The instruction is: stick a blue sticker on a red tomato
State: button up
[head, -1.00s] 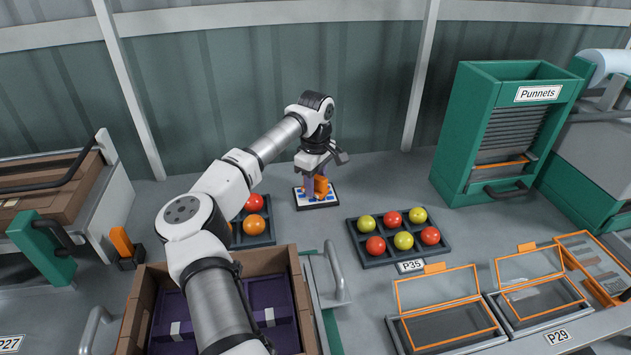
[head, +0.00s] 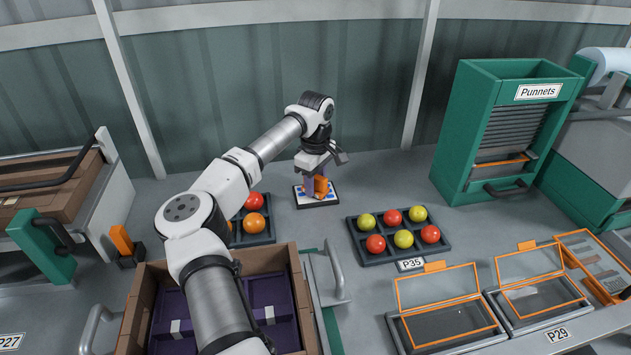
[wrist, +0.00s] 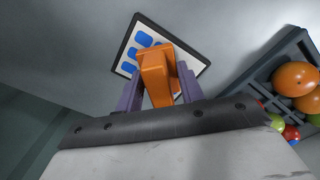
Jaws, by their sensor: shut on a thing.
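My gripper (head: 315,186) is shut on an orange tool (wrist: 157,72), which sits between its two purple fingers. It is above a white, dark-edged sheet of blue stickers (head: 327,204), which also shows in the wrist view (wrist: 126,55). I cannot tell whether the tool touches the sheet, and its underside is hidden. A dark tray marked P35 (head: 381,232) holds red tomatoes, such as the front left one (head: 375,244), and yellow-green ones (head: 403,239). A left tray (head: 262,239), partly hidden by my arm, holds a red tomato (head: 254,202) and an orange one (head: 253,224).
Two orange-framed clear lidded boxes (head: 445,328) stand at the front right. A green punnet dispenser (head: 448,150) stands at the back right. A brown crate with purple contents (head: 133,315) lies under my arm. The bench between the sheet and the P35 tray is clear.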

dwell(0.4)
jog(key=shift+r+p, duration=2.35)
jog(key=shift+r, duration=1.15)
notch_tip(320, 180, up, 4)
jog(key=p, duration=0.3)
send_over(252, 195)
jog(key=shift+w+f+b, duration=0.15)
jog(key=shift+f+b, duration=1.5)
jog(key=shift+f, duration=1.55)
jog(key=shift+f+b, duration=0.45)
jog(key=shift+f, duration=0.1)
